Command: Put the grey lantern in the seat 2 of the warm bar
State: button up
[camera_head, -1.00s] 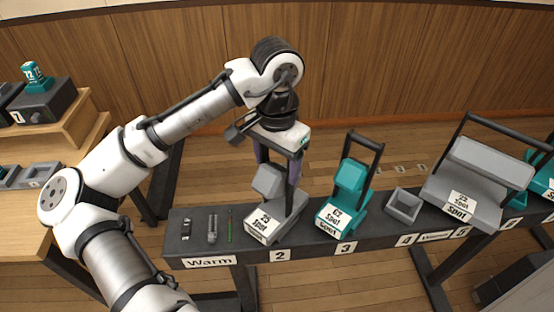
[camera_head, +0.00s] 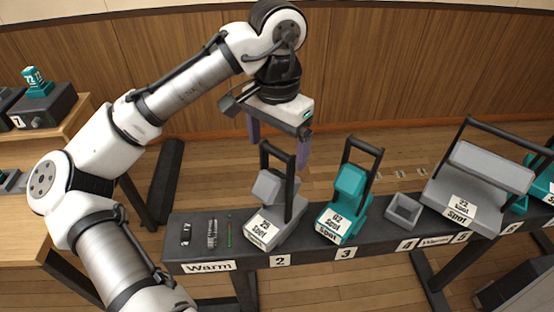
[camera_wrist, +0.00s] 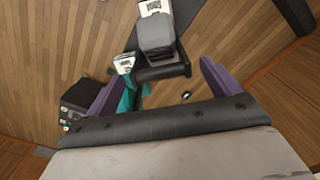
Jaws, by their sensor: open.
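The grey lantern (camera_head: 274,203), with a black handle and a white label, stands upright on the dark warm bar (camera_head: 208,228), just behind the number 2 plate (camera_head: 280,261). Its base hides the seat beneath it, so I cannot tell how fully it is seated. My gripper (camera_head: 279,142) is open and empty above the lantern, with its purple fingers apart and clear of the handle top. In the wrist view, a grey lantern (camera_wrist: 157,36) with a dark handle shows beyond my open fingers.
A teal lantern (camera_head: 348,198) stands close on the right at number 3. An empty grey seat (camera_head: 403,209) is at 4, and a larger grey lamp (camera_head: 480,175) is near 5. Small items lie at the bar's left end. A wooden stand (camera_head: 70,125) holds a teal lantern (camera_head: 37,82) at left.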

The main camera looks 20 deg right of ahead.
notch_tip(320, 180, up, 6)
jog(key=shift+f, duration=0.1)
